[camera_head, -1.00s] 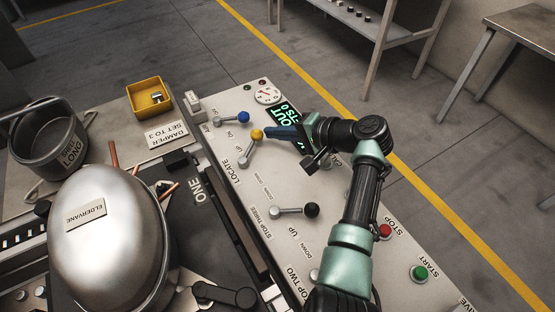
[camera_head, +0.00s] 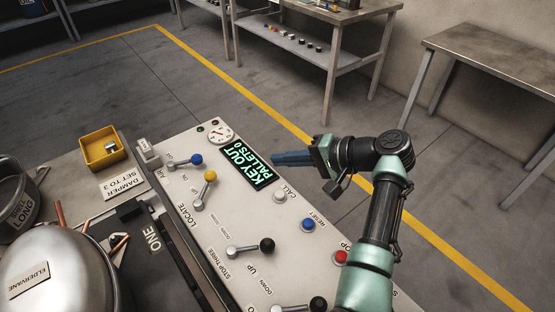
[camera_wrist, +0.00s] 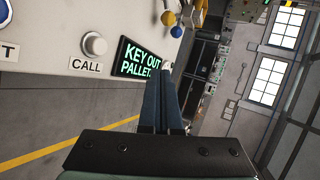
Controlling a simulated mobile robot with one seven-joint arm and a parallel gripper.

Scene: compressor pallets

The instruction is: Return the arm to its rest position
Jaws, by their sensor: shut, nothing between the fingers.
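My gripper (camera_head: 274,158) is at the right of the head view, raised over the control panel (camera_head: 215,285) near its right edge. Its blue fingers are shut together with nothing between them, as the wrist view (camera_wrist: 162,90) also shows. The fingers point left toward the green display (camera_head: 247,164), which reads KEY OUT, PALLETS 0. The gripper is apart from the yellow-knobbed lever (camera_head: 208,178) and the blue-knobbed lever (camera_head: 195,160). My arm is bent, with the elbow out to the right.
A black-knobbed lever (camera_head: 265,245), a white CALL button (camera_head: 280,195), a blue RESET button (camera_head: 308,225) and a red button (camera_head: 341,257) are on the panel near my arm. A silver dome (camera_head: 60,275) and a yellow bin (camera_head: 101,148) are left.

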